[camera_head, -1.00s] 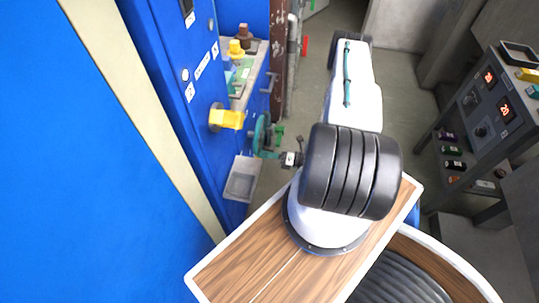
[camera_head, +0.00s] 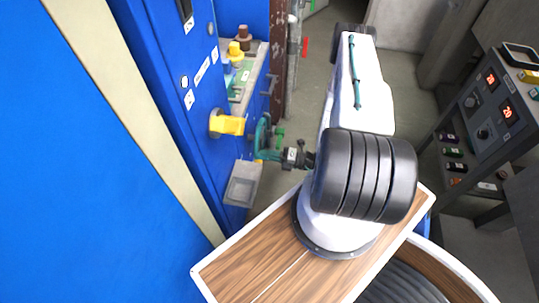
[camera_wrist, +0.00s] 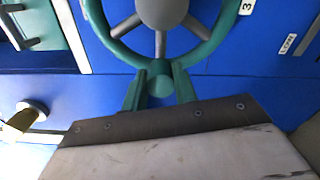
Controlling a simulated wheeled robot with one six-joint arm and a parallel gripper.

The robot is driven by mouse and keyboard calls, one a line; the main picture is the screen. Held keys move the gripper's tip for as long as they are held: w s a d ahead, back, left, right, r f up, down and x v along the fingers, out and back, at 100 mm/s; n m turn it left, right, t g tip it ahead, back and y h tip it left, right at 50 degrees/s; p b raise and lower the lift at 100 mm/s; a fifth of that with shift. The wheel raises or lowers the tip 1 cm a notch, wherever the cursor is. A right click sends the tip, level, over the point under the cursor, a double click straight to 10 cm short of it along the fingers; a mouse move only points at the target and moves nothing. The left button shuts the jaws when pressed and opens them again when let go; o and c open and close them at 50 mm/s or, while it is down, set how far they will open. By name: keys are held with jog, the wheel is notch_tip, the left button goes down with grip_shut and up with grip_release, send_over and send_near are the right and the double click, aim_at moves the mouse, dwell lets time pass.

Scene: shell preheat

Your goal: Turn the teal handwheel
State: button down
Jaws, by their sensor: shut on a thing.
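The teal handwheel (camera_head: 262,134) stands on the blue cabinet's side, seen nearly edge-on in the head view. In the wrist view its teal rim (camera_wrist: 216,42), grey spokes and grey hub fill the top middle. My gripper (camera_head: 268,154) is at the lower part of the wheel. In the wrist view the green fingers of my gripper (camera_wrist: 159,80) are shut on a short teal grip at the bottom of the rim, one finger on each side. The exact contact is partly hidden by the fingers.
A yellow handle (camera_head: 227,123) sticks out of the blue cabinet (camera_head: 170,60) left of the wheel. A grey tray (camera_head: 242,185) hangs below. A control console (camera_head: 490,110) stands at the right. Grey floor (camera_head: 400,70) is clear beyond my arm.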

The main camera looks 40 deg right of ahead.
jog(key=shift+r, duration=0.1)
jog(key=c, duration=1.1)
grip_release()
jog(key=shift+s, duration=0.1)
jog(key=v, duration=0.7)
jog(key=shift+s+d, duration=0.25)
